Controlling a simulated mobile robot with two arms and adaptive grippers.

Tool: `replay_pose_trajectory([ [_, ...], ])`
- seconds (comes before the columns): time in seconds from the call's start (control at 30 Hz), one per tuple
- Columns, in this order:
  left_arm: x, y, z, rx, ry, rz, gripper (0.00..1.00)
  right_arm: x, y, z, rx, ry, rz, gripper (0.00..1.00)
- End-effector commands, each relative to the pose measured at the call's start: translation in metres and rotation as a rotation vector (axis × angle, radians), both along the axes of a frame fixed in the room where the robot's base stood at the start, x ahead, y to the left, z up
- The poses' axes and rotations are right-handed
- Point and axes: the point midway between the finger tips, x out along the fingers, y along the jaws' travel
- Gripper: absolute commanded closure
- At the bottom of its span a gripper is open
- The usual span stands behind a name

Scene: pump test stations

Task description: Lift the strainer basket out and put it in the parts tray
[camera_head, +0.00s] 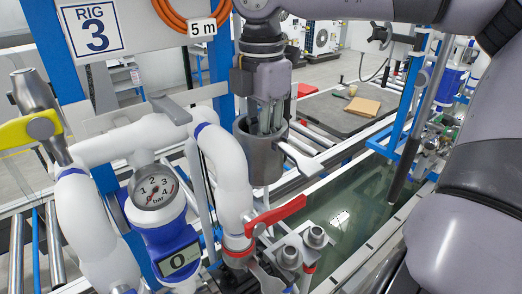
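My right gripper (266,128) points straight down into the open top of a grey cylindrical housing (262,165) on the rig. Its fingers are close together, and their tips are inside the rim. The strainer basket cannot be made out; the housing wall and the fingers hide the inside. I cannot tell whether the fingers hold anything. I cannot make out a parts tray for certain. My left gripper is not in view.
White pipes with a pressure gauge (155,188), a blue meter (176,252) and a red lever (275,215) crowd the front. A water tank (345,215) lies right of the housing. Behind it, a dark flat surface (335,112) carries a brown block (362,106).

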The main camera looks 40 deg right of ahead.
Motion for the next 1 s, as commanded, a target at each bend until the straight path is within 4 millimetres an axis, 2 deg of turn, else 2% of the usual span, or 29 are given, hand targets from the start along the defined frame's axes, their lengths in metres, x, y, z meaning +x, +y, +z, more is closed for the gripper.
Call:
replay_pose_trajectory([
  [0.2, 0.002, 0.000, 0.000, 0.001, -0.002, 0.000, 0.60, 0.000, 0.000, -0.001, 0.000, -0.001, -0.001, 0.80],
  [0.5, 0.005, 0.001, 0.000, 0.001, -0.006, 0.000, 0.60, 0.000, 0.000, -0.001, 0.000, -0.001, -0.001, 0.99],
  [0.8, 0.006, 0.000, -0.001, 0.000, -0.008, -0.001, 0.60, 0.000, 0.000, 0.001, 0.000, -0.002, -0.001, 0.99],
  [1.0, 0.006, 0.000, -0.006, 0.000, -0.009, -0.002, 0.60, 0.001, 0.000, 0.017, -0.002, -0.004, -0.002, 0.99],
])
